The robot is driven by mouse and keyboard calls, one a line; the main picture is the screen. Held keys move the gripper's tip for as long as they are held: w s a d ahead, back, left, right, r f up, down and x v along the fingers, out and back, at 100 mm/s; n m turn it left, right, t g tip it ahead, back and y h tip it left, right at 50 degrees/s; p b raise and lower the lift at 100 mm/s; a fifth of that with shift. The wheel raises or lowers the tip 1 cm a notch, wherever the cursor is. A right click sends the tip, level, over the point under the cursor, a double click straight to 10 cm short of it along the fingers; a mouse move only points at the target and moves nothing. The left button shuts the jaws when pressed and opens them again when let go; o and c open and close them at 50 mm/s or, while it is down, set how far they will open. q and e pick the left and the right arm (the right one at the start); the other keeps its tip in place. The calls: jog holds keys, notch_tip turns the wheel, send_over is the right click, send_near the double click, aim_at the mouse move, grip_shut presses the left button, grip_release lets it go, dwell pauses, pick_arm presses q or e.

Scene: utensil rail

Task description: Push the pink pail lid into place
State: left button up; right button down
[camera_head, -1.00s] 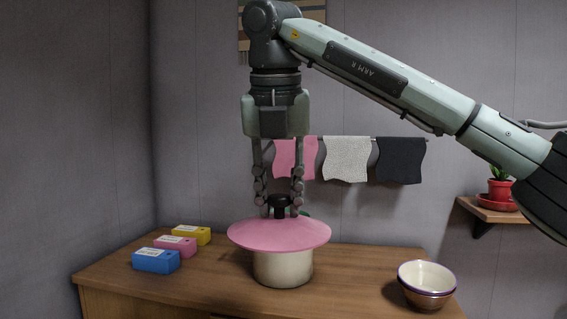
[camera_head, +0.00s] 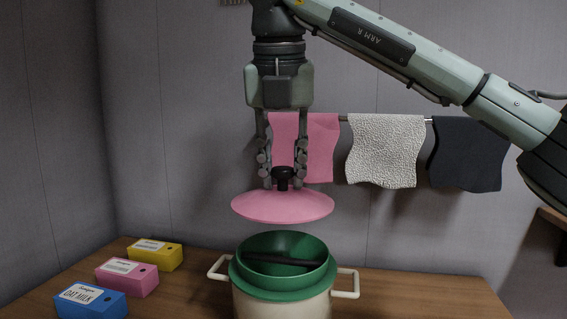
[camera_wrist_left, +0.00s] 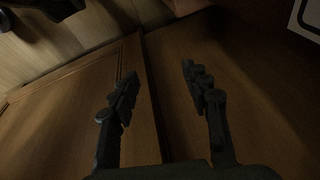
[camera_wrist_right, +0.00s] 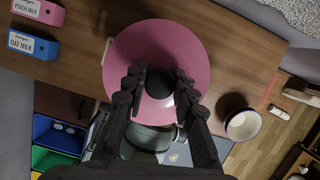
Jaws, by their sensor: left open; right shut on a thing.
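The pink lid (camera_head: 283,207) hangs level in the air in the head view. My right gripper (camera_head: 283,178) is shut on its black knob (camera_head: 283,174). The lid also fills the middle of the right wrist view (camera_wrist_right: 155,35), with the fingers (camera_wrist_right: 158,82) either side of the knob. Below it, with a clear gap, stands a cream pail (camera_head: 282,305) with two side handles and a green rim (camera_head: 248,283). A dark bar-like thing (camera_head: 282,259) lies inside its green opening. My left gripper (camera_wrist_left: 158,78) is open and empty in the left wrist view, facing brown wood.
Blue (camera_head: 90,301), pink (camera_head: 126,277) and yellow (camera_head: 154,254) cartons stand left of the pail on the wooden table (camera_head: 400,285). Cloths (camera_head: 385,150) hang on a rail behind. A bowl (camera_wrist_right: 243,125) shows in the right wrist view. The table right of the pail is clear.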

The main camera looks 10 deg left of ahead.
aim_at(283, 192)
pick_arm(q)
jog(key=shift+s, duration=0.15)
pick_arm(e)
jog(key=shift+s+r, duration=0.1)
jog(key=shift+s, duration=0.1)
jog(key=shift+d, duration=0.1)
jog(key=shift+n, duration=0.3)
jog(key=shift+b+x, duration=0.65)
jog(key=shift+x, duration=0.15)
notch_tip(283, 192, down, 2)
jog(key=shift+s+f+b, duration=0.15)
jog(key=shift+f+b, duration=0.1)
jog(key=shift+b, duration=0.65)
pick_arm(q)
notch_tip(283, 192, up, 10)
jog(key=b, duration=0.1)
jog(key=shift+a+y, duration=0.15)
jog(key=shift+y, duration=0.15)
pick_arm(e)
jog(key=shift+f, duration=0.9)
pick_arm(q)
jog(key=shift+f+b, duration=0.8)
jog(key=shift+b, duration=0.2)
pick_arm(e)
jog(key=shift+f, duration=1.05)
jog(key=c, duration=1.1)
grip_release()
jog(key=shift+c, duration=0.2)
